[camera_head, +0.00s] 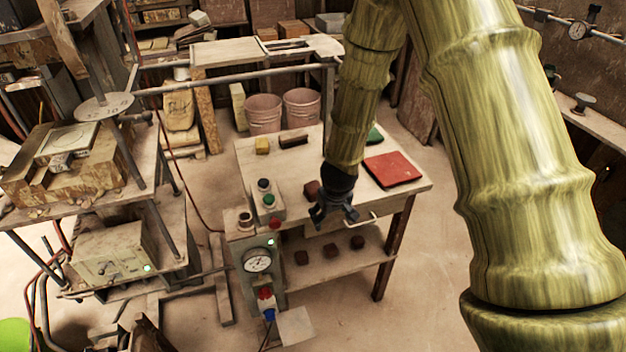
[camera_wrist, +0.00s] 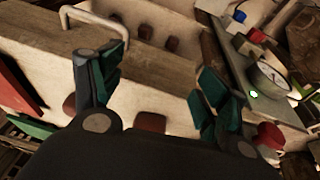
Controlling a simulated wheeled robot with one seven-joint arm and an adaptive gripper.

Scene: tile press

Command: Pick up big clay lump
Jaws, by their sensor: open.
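Reddish-brown clay lumps lie around the worktable. One lump (camera_head: 311,188) sits on the tabletop, just behind and left of my gripper (camera_head: 335,212) in the head view. In the wrist view a brown lump (camera_wrist: 150,122) shows between the fingers, close to the palm, its lower side hidden. Another brown lump (camera_wrist: 70,104) is partly covered by the left finger. I cannot tell which is the big one. My gripper (camera_wrist: 150,75) is open and empty, hanging near the table's front edge.
Several smaller lumps (camera_head: 330,250) rest on the lower shelf. A red slab (camera_head: 393,169) lies on the tabletop (camera_head: 415,184) to the right. A control post with a gauge (camera_head: 257,260) stands close at the left. A metal handle (camera_head: 360,221) projects at the front.

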